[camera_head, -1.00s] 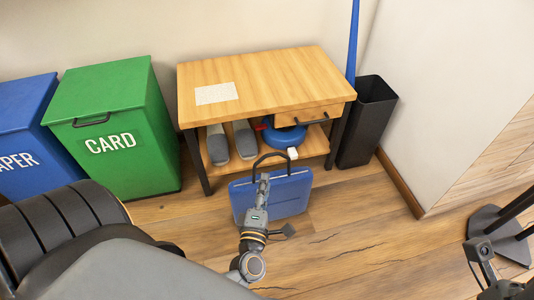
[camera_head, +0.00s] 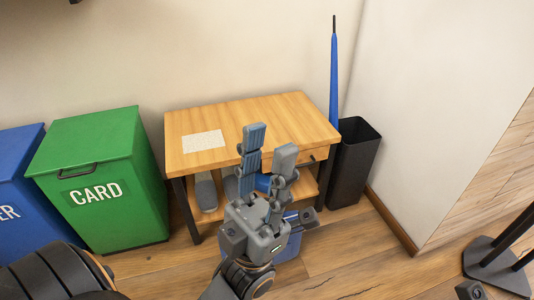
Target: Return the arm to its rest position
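My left gripper (camera_head: 269,142) is raised in the middle of the view, in front of the wooden table. Its two fingers point up and stand apart, with nothing visible between them. The blue case (camera_head: 291,247) stands on the floor below and behind the gripper, which hides most of it, including its handle. Only a small grey piece of my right arm or gripper (camera_head: 470,290) shows at the bottom right edge, too little to tell its state.
The wooden table (camera_head: 290,107) carries a pale sheet (camera_head: 203,141) and has grey slippers (camera_head: 206,191) on its shelf. A black bin (camera_head: 354,165) and blue umbrella (camera_head: 334,80) stand right of it. Green (camera_head: 125,200) and blue (camera_head: 25,190) bins stand left. Dark stand legs (camera_head: 500,265) are at right.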

